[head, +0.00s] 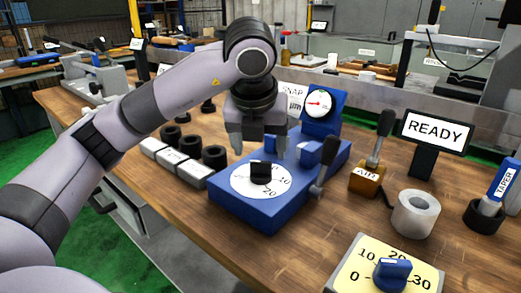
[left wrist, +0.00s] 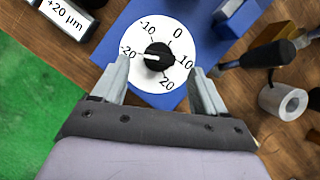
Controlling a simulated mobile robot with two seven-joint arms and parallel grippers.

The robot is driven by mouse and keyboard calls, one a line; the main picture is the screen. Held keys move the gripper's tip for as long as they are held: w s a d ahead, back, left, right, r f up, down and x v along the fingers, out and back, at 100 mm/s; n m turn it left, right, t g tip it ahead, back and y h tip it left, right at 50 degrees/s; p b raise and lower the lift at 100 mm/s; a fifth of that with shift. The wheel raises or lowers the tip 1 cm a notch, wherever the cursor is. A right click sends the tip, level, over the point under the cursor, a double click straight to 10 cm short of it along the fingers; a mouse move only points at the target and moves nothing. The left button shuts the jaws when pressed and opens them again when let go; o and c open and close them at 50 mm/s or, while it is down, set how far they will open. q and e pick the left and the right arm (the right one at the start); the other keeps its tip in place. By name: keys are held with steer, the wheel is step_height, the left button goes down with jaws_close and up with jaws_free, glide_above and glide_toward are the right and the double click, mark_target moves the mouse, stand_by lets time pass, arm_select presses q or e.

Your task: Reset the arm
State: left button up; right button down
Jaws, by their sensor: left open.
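My left arm comes in from the left, and its left gripper (head: 258,148) is open and empty above a blue fixture (head: 250,213). The fixture carries a white dial (head: 242,182) marked from -20 to 20, with a black knob (head: 261,172) at its centre. In the left wrist view my gripper (left wrist: 161,70) has one finger on each side of the knob (left wrist: 158,57), apart from it. The knob's white mark points left, near the -20 label. My right gripper is not in view.
A gauge (head: 319,103) stands on the fixture's back, with a black lever (head: 325,160) at its side. Grey blocks with black rings (head: 214,156) lie left. Right are a READY sign (head: 436,130), an AIR lever (head: 368,178), a metal ring (head: 415,213) and a yellow dial plate (head: 355,270).

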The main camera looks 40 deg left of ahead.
arm_select(q)
steer(key=shift+s+d+r, duration=0.1)
steer(key=shift+s+r, duration=0.15)
steer(key=shift+r, duration=0.45)
